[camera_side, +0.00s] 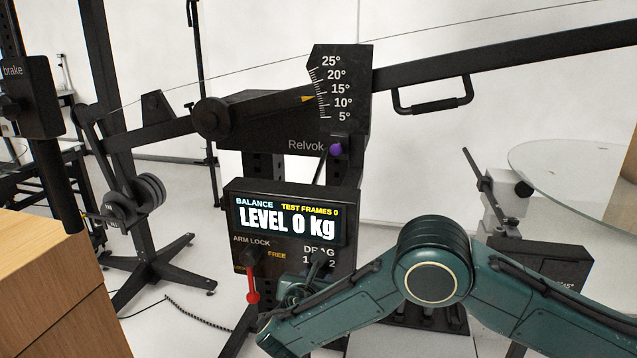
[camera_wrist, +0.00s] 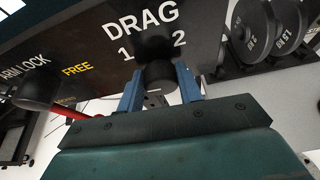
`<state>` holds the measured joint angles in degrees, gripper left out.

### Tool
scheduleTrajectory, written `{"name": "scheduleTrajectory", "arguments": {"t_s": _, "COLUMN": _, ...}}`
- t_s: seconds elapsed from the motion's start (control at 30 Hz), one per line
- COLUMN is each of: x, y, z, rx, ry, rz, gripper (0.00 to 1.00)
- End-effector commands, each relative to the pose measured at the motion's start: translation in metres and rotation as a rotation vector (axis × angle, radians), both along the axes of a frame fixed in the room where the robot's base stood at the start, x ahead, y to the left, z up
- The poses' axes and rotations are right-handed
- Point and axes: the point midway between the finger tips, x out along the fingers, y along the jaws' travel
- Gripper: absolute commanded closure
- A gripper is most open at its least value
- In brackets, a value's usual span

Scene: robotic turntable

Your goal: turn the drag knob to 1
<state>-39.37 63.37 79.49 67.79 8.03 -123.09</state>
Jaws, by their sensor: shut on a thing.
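The drag knob (camera_wrist: 160,75) is a dark round knob below the white word DRAG, with the numbers 1 and 2 above it to either side. In the side view the black drag knob (camera_side: 319,258) sits at the panel's lower right, partly over the number row. My gripper (camera_wrist: 159,84) has its two blue fingers on either side of the knob and is shut on it. A short pale mark shows on the knob's near face; I cannot tell which number the knob points to. In the side view my arm hides most of the gripper.
The display (camera_side: 288,219) reads LEVEL 0 kg and TEST FRAMES 0. The red arm lock lever (camera_side: 253,284) hangs down just left of my gripper. Weight plates (camera_wrist: 252,27) stand to the right in the wrist view. A wooden box (camera_side: 60,290) is at far left.

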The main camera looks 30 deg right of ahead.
Motion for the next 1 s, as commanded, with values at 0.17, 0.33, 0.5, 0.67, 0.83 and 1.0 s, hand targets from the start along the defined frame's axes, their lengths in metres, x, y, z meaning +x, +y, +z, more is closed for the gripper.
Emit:
{"name": "scheduleTrajectory", "arguments": {"t_s": 0.17, "x": -0.001, "y": -0.001, "z": 0.0001, "rx": 0.059, "ry": -0.061, "rz": 0.001, "gripper": 0.87}}
{"name": "scheduleTrajectory", "arguments": {"t_s": 0.33, "x": -0.0018, "y": -0.002, "z": 0.0001, "rx": 0.145, "ry": -0.146, "rz": 0.0, "gripper": 0.87}}
{"name": "scheduleTrajectory", "arguments": {"t_s": 0.5, "x": -0.0028, "y": -0.0028, "z": -0.0007, "rx": 0.243, "ry": -0.245, "rz": 0.001, "gripper": 0.87}}
{"name": "scheduleTrajectory", "arguments": {"t_s": 0.67, "x": -0.0036, "y": -0.0035, "z": -0.0012, "rx": 0.334, "ry": -0.336, "rz": 0.001, "gripper": 0.87}}
{"name": "scheduleTrajectory", "arguments": {"t_s": 0.83, "x": -0.0042, "y": -0.004, "z": -0.0019, "rx": 0.418, "ry": -0.418, "rz": 0.001, "gripper": 0.87}}
{"name": "scheduleTrajectory", "arguments": {"t_s": 1.0, "x": -0.0044, "y": -0.0044, "z": -0.0022, "rx": 0.473, "ry": -0.475, "rz": 0.0, "gripper": 0.87}}
